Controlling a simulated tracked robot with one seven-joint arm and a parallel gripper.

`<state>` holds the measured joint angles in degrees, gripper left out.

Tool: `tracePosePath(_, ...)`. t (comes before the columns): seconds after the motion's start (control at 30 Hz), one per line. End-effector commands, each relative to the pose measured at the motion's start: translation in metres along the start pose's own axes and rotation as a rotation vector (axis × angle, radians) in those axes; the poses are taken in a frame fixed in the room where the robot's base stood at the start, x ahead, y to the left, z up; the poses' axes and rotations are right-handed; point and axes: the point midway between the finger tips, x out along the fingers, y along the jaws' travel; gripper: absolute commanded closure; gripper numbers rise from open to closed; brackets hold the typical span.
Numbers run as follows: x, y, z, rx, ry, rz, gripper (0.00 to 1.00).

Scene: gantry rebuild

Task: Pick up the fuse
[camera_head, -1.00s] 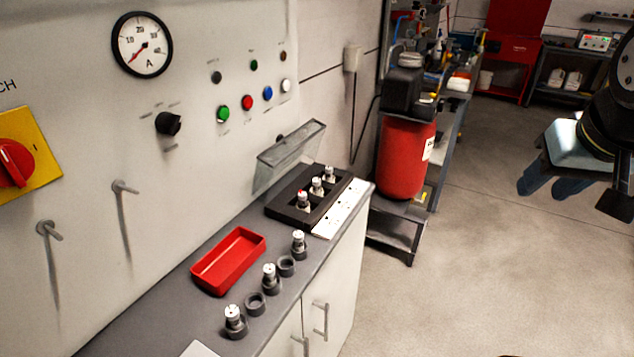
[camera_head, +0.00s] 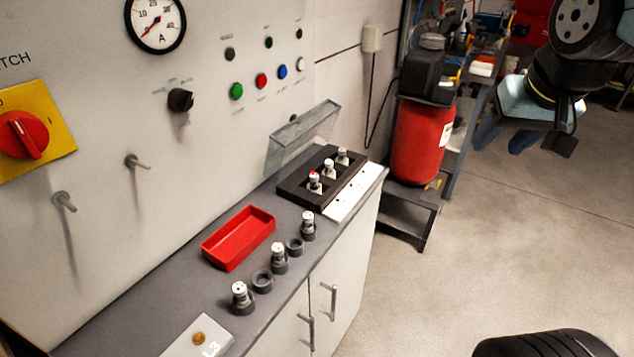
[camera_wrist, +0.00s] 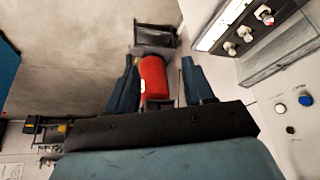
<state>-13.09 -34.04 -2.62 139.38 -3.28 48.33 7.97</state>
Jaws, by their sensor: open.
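Several fuses with pale caps show in the head view. Three stand in a black fuse block (camera_head: 292,187) at the back of the counter; the nearest fuse there (camera_head: 314,182) has a red mark on top. Three more, a near fuse (camera_head: 241,296), a middle fuse (camera_head: 279,257) and a far fuse (camera_head: 308,225), stand in dark round holders along the counter front. The block's fuses also show in the wrist view (camera_wrist: 264,16). My gripper (camera_head: 500,140) is open and empty, in the air right of the counter; its two blue fingers (camera_wrist: 158,82) are apart in the wrist view.
A red tray (camera_head: 238,238) and two empty round holders (camera_head: 262,281) sit on the counter. A clear lid (camera_head: 303,131) stands raised behind the block. A grey box marked L3 (camera_head: 199,338) is in front. A red compressor tank (camera_head: 421,143) stands beyond the counter.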

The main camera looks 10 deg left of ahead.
Motion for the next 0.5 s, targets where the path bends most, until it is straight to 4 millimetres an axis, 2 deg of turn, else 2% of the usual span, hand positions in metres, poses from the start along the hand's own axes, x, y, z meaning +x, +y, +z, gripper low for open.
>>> tracePosePath(0.2,0.028,-0.045,-0.034,-0.061,-0.033,-0.04,0.48)
tracePosePath(0.37,0.049,-0.086,-0.052,-0.103,-0.052,-0.06,0.48)
tracePosePath(0.5,0.067,-0.127,-0.063,-0.143,-0.064,-0.073,0.48)
